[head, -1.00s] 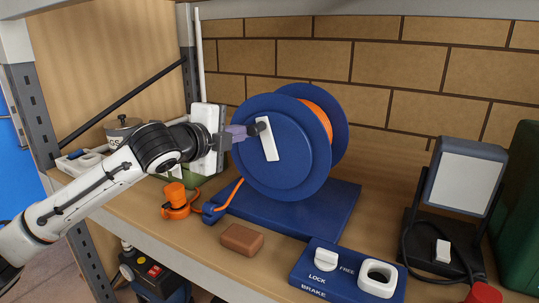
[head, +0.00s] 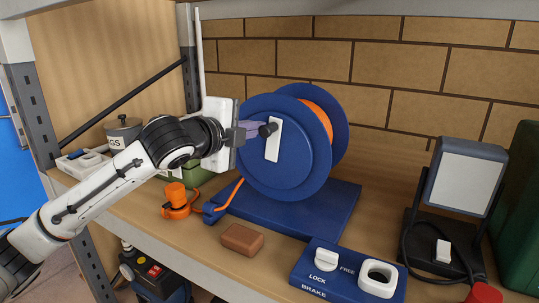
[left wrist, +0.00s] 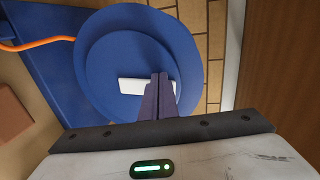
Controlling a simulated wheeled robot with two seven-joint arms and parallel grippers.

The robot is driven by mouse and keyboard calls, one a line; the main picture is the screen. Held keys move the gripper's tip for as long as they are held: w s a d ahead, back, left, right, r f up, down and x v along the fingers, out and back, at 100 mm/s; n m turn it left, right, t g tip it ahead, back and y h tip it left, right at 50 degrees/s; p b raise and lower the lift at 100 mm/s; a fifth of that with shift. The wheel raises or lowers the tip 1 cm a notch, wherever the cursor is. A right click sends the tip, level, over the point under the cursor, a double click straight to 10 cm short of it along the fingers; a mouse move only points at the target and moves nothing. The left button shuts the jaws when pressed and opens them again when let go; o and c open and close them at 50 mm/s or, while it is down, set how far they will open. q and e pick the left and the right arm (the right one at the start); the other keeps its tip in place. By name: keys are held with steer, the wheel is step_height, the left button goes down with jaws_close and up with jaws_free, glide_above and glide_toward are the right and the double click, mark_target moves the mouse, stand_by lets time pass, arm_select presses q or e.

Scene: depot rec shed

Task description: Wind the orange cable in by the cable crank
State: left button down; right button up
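The blue cable reel (head: 290,165) stands on a blue base (head: 325,208), with orange cable (head: 319,118) wound on its drum. The white arm of the cable crank (head: 272,142) is on its near face, knob end up and tilted slightly right. My left gripper (head: 263,131) is shut on the crank's dark knob; in the left wrist view its purple fingers (left wrist: 159,95) are close together over one end of the white crank arm (left wrist: 132,86) and hide the knob. A short orange run leaves the reel through a blue guide (head: 213,208) to an orange plug (head: 176,197). My right gripper is out of view.
A brake box (head: 310,279) marked LOCK and FREE, with a white knob (head: 326,259), sits at the front edge. A brown block (head: 242,240) lies before the reel. A work lamp (head: 463,180) stands right; a green box (head: 200,174) and tin (head: 122,130) stand left.

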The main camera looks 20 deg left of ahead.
arm_select(q)
steer(key=shift+d+r, duration=0.15)
steer(key=shift+d, duration=0.4)
steer(key=shift+s+d, duration=0.1)
